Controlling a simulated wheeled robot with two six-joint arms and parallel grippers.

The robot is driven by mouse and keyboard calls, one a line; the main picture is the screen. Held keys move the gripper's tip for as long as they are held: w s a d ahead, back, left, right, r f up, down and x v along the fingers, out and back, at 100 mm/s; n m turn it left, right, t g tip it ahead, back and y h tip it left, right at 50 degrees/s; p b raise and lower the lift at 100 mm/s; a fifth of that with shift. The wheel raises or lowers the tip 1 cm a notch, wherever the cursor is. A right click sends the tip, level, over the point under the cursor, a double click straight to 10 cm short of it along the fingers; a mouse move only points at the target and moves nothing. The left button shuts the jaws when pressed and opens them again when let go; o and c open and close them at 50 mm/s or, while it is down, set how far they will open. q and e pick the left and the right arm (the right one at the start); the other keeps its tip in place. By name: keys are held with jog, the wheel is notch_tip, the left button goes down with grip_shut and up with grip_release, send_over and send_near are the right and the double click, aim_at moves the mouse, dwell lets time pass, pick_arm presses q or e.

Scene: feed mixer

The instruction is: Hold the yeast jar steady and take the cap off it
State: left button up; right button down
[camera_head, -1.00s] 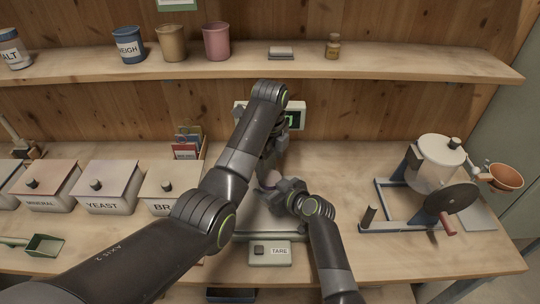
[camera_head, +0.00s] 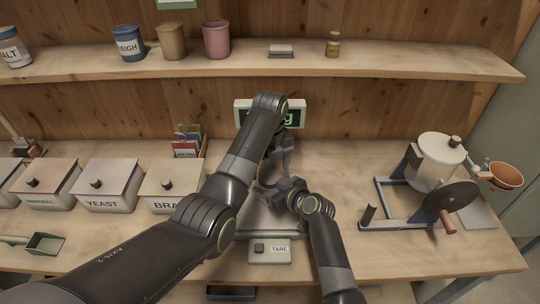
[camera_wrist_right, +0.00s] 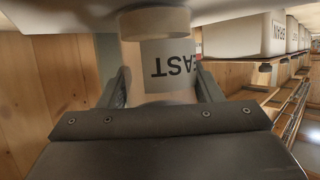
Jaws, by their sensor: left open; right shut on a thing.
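The yeast jar (camera_wrist_right: 165,60) is pale, with an upside-down label of which only part shows in the right wrist view. My right gripper (camera_wrist_right: 165,87) is shut on it, one finger on each side. A wider pale round part (camera_wrist_right: 155,23) shows at the top of that view; I cannot tell whether it is the cap. In the head view, my arms mostly hide the jar, above the scale (camera_head: 262,222). My left gripper (camera_head: 280,160) is open, pointing down close above my right gripper (camera_head: 280,187). Its fingertips are hard to make out.
Lidded bins, including a yeast bin (camera_head: 107,190), stand at the left beside a green scoop (camera_head: 45,243). The mixer (camera_head: 436,165) stands at the right. A shelf (camera_head: 380,62) with jars and cups runs behind. The bench between scale and mixer is clear.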

pick_arm(q)
jog(key=shift+f, duration=1.25)
jog(key=c, duration=1)
jog(key=n, duration=0.4)
jog(key=shift+n, duration=0.4)
jog(key=n, duration=0.5)
jog(key=o, duration=1.1)
jog(key=shift+c, duration=0.2)
jog(key=shift+r, duration=0.1)
